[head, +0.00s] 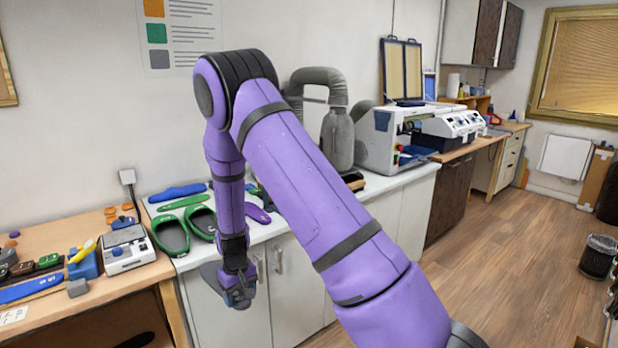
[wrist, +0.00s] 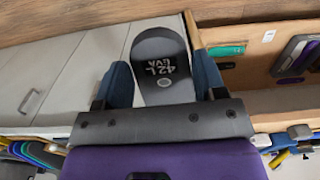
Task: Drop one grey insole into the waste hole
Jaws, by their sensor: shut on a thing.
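My gripper (head: 236,288) hangs in front of the white cabinet doors, below the counter top. In the wrist view, its blue fingers (wrist: 163,85) are shut on a dark grey insole (wrist: 160,50) marked "42 L EVA". The insole extends beyond the fingertips; its near end is hidden by the gripper body. In the head view, the insole is hard to separate from the grey gripper.
The white counter (head: 208,258) holds green-rimmed insoles (head: 170,236), blue insoles and a purple one (head: 257,213). The wooden bench (head: 90,300) at left carries a scale (head: 128,250) and tools. A grey machine and a white printer-like machine (head: 385,140) stand farther right.

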